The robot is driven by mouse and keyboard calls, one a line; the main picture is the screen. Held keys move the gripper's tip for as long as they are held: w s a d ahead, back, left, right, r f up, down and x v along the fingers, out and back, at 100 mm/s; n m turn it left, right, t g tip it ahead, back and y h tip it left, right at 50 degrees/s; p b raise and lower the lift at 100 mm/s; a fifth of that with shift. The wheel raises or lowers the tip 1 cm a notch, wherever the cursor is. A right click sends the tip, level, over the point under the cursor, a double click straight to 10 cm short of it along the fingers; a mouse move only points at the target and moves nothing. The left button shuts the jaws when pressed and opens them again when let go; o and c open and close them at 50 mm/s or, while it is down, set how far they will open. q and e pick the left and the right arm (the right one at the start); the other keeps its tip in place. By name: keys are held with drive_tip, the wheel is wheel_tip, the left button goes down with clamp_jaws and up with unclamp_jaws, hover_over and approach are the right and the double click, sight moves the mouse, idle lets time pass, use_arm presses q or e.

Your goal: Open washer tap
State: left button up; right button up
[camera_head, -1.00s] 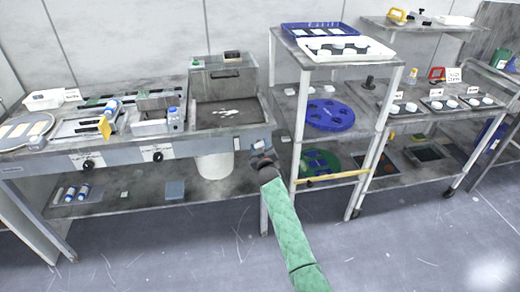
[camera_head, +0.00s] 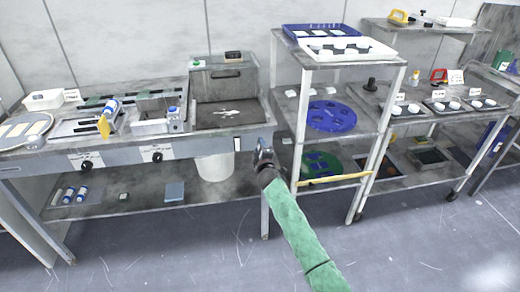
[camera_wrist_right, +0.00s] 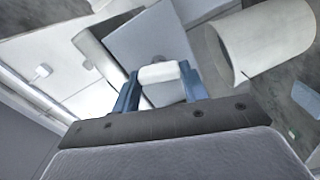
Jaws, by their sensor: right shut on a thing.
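The washer (camera_head: 228,82) is the grey box with a dark basin at the right end of the long bench. My right gripper (camera_head: 264,148) is at the bench's front right corner, below the washer. In the right wrist view the blue fingers (camera_wrist_right: 160,86) are closed on a small white block-like piece (camera_wrist_right: 160,72), which looks like the tap's handle. The rest of the tap is not clear, and in the head view my gripper hides this piece. My left gripper is not in view.
A white bucket (camera_head: 215,165) stands under the bench and also shows close by in the right wrist view (camera_wrist_right: 268,42). A shelf rack (camera_head: 300,112) with a blue disc (camera_head: 331,116) stands just right of my gripper. Two black knobs (camera_head: 86,164) are on the bench front.

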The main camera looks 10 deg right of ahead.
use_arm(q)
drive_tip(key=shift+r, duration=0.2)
use_arm(e)
drive_tip(key=shift+n, duration=0.9)
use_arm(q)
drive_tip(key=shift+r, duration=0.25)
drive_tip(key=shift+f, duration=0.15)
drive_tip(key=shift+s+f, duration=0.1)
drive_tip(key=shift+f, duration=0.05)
use_arm(e)
drive_tip(key=o, duration=1)
drive_tip(key=shift+s+f, duration=0.1)
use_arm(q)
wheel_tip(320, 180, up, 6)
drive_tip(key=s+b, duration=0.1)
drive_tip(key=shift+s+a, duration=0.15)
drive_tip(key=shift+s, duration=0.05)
use_arm(e)
drive_tip(key=shift+s, duration=3.8)
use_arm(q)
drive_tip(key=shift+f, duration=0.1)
